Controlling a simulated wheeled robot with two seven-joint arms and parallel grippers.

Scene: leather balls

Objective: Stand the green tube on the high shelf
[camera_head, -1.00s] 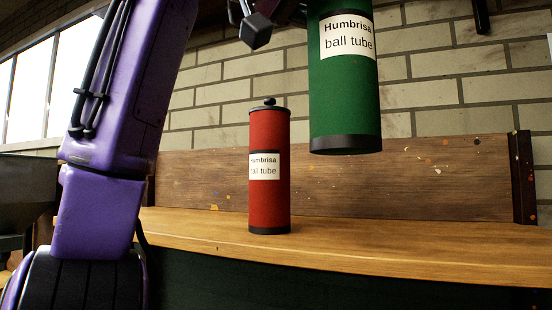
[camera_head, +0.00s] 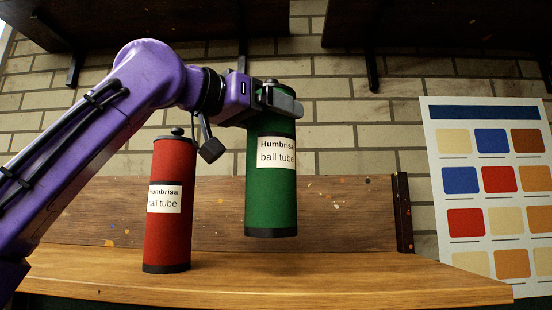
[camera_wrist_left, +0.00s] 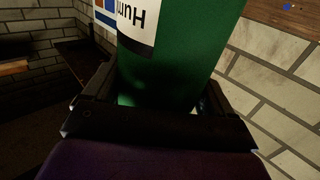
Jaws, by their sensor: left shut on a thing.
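The green tube (camera_head: 271,190) has a white label reading "Humbrisa ball tube" and dark end bands. My left gripper (camera_head: 279,100) is shut on it near its top and holds it upright. Its bottom hangs clear above the wooden bench, to the right of the red tube. In the left wrist view the green tube (camera_wrist_left: 170,60) fills the space between the fingers (camera_wrist_left: 155,95), label upside down. Dark shelves are cut by the top edge of the head view: one at the left (camera_head: 150,25), one at the right (camera_head: 430,22). Their upper sides are hidden. My right gripper is not seen.
A red tube (camera_head: 168,225) with a knobbed lid stands on the wooden bench (camera_head: 270,280), close to my left arm. The bench has a back board (camera_head: 345,210). Shelf brackets (camera_head: 372,70) reach down the brick wall. A colour chart (camera_head: 488,190) is at the right.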

